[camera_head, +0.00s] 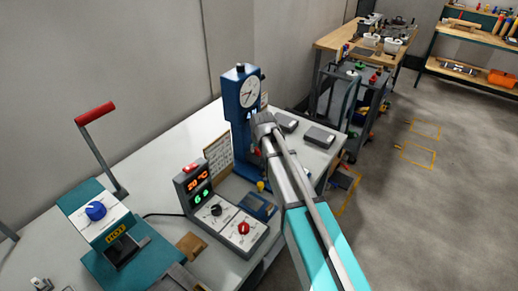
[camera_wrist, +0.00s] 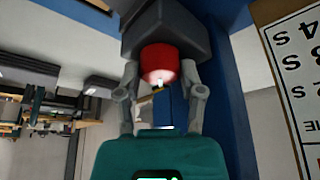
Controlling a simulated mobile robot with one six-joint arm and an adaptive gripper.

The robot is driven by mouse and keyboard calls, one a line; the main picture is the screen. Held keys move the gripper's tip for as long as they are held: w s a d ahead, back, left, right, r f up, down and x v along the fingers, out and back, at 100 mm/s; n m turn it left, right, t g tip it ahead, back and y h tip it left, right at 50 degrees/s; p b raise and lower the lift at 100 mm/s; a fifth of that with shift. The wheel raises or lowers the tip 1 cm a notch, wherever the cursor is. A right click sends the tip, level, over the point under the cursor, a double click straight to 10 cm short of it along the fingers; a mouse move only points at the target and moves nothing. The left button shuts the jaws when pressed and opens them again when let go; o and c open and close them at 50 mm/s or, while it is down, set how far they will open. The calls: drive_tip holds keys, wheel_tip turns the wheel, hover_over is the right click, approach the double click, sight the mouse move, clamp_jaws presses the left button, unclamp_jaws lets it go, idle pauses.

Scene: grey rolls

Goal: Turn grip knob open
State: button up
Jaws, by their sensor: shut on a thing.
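A red round knob (camera_wrist: 159,60) sits on the underside of a dark grey block (camera_wrist: 165,25) in the wrist view. My gripper (camera_wrist: 160,76) has its two grey fingers on either side of the knob, shut on it. In the head view my gripper (camera_head: 264,124) is at the front of a blue upright press stand (camera_head: 238,104) with a round white dial gauge (camera_head: 249,92). My gripper and arm hide most of the knob there.
On the white table (camera_head: 155,158) stand a control box (camera_head: 232,222) with a lit display and a teal press (camera_head: 110,232) with a red-handled lever. A printed board (camera_head: 219,155) stands beside the blue stand. Grey boxes (camera_head: 319,136) lie behind my arm.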

drive_tip(key=shift+n, duration=0.4)
drive_tip(key=n+y, duration=0.1)
drive_tip(key=n, duration=0.2)
drive_tip(key=shift+d+g, duration=0.1)
drive_tip(key=shift+g, duration=0.2)
drive_tip(key=n+y, duration=0.1)
drive_tip(key=n, duration=0.2)
drive_tip(key=n+g, duration=0.1)
drive_tip(key=n, duration=0.1)
drive_tip(key=shift+w+n+y, duration=0.1)
drive_tip(key=shift+n+y, duration=0.3)
drive_tip(key=n+g, duration=0.1)
drive_tip(key=n, duration=0.1)
drive_tip(key=n+g, duration=0.1)
drive_tip(key=n, duration=0.1)
drive_tip(key=shift+w+y, duration=0.1)
drive_tip(key=shift+y, duration=0.2)
drive_tip(key=n+g, duration=0.1)
drive_tip(key=n, duration=0.3)
drive_tip(key=shift+g, duration=0.3)
drive_tip(key=shift+n, duration=0.3)
drive_tip(key=o, duration=1.2)
drive_tip(key=shift+c, duration=0.2)
